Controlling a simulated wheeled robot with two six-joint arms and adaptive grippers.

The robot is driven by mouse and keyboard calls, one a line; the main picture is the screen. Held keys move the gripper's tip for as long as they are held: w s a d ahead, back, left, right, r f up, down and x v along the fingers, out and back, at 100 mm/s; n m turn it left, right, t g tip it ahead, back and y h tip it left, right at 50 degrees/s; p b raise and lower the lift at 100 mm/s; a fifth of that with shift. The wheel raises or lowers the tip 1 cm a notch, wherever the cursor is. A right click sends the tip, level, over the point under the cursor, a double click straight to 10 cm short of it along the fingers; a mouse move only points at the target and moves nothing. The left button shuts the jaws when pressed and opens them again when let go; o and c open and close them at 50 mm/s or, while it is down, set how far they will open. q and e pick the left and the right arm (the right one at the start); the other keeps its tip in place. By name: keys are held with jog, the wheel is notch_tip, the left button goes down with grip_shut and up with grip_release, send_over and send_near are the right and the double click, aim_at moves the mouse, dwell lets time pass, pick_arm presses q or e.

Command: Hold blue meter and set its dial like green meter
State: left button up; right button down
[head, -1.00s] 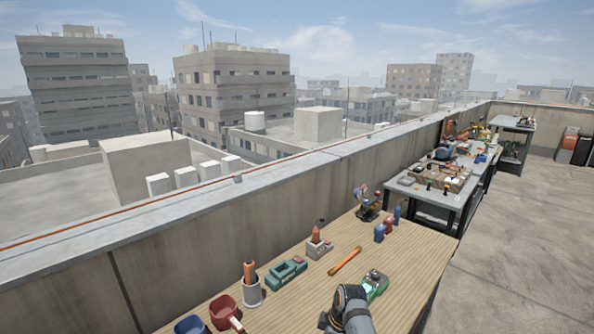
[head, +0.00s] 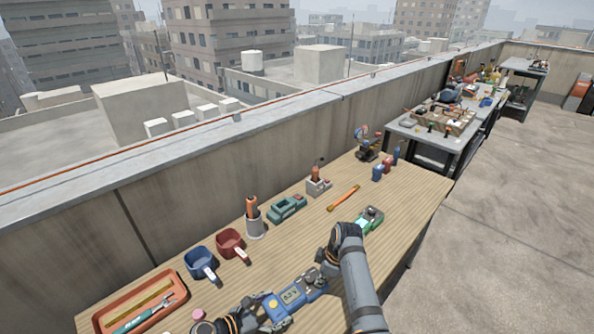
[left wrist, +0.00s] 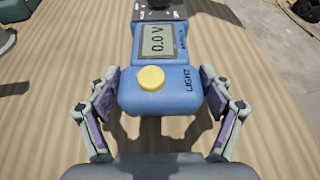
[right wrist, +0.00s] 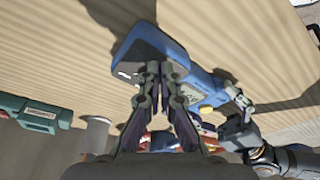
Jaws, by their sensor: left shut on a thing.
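The blue meter (head: 304,289) is near the table's front edge, with my left gripper (head: 272,304) shut on its lower end. In the left wrist view, the fingers flank the meter (left wrist: 182,70), its screen reads 0.0 V, and its dark dial (left wrist: 160,4) is cut off at the top. My right gripper (head: 326,268) is at the meter's dial end. In the right wrist view its fingertips (right wrist: 161,68) are close together over the blue meter (right wrist: 185,62); they hide the dial, and contact is unclear. The green meter (head: 369,219) lies beyond my right arm; its dial setting is too small to read.
Behind are an orange screwdriver-like tool (head: 344,198), a teal device (head: 287,208), a grey cup (head: 255,226), red (head: 229,242) and blue (head: 199,263) mugs, and an orange tray (head: 119,295). Bare wood (head: 425,195) lies at the table's right.

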jog(key=shift+s+a, duration=0.1)
jog(key=shift+a, duration=0.15)
jog(key=shift+s+d, duration=0.1)
jog(key=shift+d, duration=0.05)
jog(key=shift+s+d, duration=0.15)
jog(key=shift+d, duration=0.05)
notch_tip(320, 180, up, 6)
dwell(0.7)
jog(key=shift+r, duration=0.1)
jog(key=shift+w+d+f, duration=0.1)
jog(key=shift+w+f, duration=0.3)
jog(key=shift+f, duration=0.65)
jog(key=shift+w+d+f, duration=0.1)
jog(key=shift+w+f, duration=0.3)
jog(key=shift+f, duration=0.6)
jog(key=shift+w+d+f, duration=0.1)
jog(key=shift+w+f, duration=0.3)
jog(key=shift+f, duration=0.65)
jog(key=shift+a, duration=0.25)
